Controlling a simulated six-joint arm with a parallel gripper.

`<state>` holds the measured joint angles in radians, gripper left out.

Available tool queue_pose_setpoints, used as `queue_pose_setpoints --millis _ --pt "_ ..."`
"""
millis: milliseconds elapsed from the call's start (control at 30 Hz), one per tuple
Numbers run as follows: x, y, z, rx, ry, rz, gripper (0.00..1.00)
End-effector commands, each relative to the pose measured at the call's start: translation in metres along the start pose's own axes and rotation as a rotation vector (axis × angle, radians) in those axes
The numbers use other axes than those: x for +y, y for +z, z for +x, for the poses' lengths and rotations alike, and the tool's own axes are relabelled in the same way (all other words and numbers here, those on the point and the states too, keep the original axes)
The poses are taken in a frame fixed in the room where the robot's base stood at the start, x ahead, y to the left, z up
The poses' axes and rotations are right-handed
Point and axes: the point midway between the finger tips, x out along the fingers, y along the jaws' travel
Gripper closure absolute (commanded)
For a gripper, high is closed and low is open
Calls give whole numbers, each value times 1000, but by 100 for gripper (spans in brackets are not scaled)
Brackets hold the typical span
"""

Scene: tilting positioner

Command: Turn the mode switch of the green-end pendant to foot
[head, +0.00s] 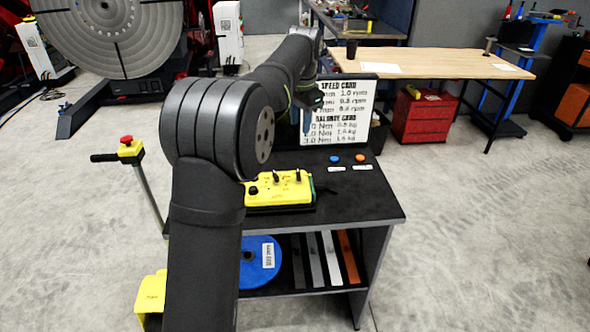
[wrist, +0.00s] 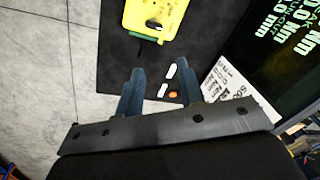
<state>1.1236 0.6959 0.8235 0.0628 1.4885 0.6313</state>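The yellow pendant (head: 281,189) lies on the black top of the stand, with a green edge at its right end. Several dark knobs and switches stand on its top; their markings are too small to read, so the mode switch's setting cannot be told. Part of the pendant's left side is close behind my arm. In the wrist view the pendant (wrist: 162,16) is at the top, cut off by the frame. My gripper (wrist: 160,67) has its two blue fingers apart with nothing between them. It is above the stand, away from the pendant, and also shows before the sign in the head view (head: 307,121).
A card board (head: 345,110) stands at the back of the stand top (head: 365,200). A blue button (head: 334,158) and an orange button (head: 360,158) sit with labels to the pendant's right. A red-topped yellow post (head: 130,149) stands left. A blue disc (head: 258,262) lies below.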

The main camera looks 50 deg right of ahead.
Motion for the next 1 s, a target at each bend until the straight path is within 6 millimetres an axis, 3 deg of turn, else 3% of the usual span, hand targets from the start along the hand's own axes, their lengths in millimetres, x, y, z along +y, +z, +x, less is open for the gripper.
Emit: queue_pose_setpoints --millis 300,500,767,1000 --pt "29 21 5 123 -96 -605 65" --pt "43 32 9 202 -108 -872 65" --pt "46 35 17 232 -107 -973 65" --pt "38 29 57 230 -106 -972 65"
